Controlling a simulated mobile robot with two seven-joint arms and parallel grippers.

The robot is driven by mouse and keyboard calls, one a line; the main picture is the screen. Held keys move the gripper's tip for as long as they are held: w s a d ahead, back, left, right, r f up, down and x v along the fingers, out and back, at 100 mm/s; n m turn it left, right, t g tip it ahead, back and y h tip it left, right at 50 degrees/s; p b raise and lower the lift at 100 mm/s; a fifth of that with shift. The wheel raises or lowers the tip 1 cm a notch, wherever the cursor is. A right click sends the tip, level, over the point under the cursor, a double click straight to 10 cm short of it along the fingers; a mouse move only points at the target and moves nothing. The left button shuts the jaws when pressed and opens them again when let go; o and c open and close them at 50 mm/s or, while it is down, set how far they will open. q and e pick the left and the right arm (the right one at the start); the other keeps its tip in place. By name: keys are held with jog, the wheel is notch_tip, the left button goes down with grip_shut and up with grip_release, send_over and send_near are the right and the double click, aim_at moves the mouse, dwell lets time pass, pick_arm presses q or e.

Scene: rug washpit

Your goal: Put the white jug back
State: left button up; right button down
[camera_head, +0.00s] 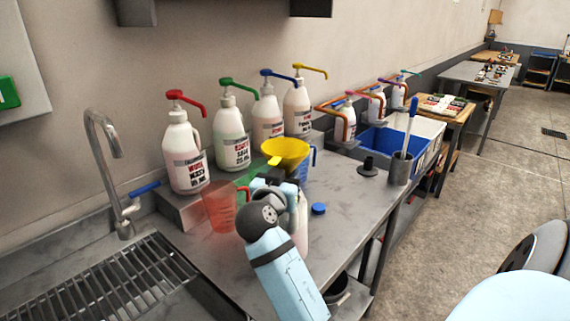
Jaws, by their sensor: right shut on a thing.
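My right gripper (274,184) reaches over the grey counter, seen mostly from behind, and is shut on a white jug (300,228). Only a strip of the jug shows to the right of my wrist; the rest is hidden by the gripper and arm. I cannot tell whether its base touches the counter. Several white pump jugs stand in a row along the wall: one with a red pump (184,150), one with a green pump (231,135), and blue-pump (267,122) and yellow-pump (297,105) ones. My left gripper is out of view.
A red clear beaker (219,208) stands left of my gripper. A yellow funnel (287,149) sits just behind it. A blue cap (319,208) and a black cone (367,168) lie on the right side of the counter. The sink grate (130,285) and tap (105,160) are left.

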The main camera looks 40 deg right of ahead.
jog(key=shift+f, duration=0.35)
jog(key=c, duration=1.1)
grip_release()
jog(key=shift+f, duration=0.25)
jog(key=o, duration=0.4)
jog(key=shift+r, duration=0.1)
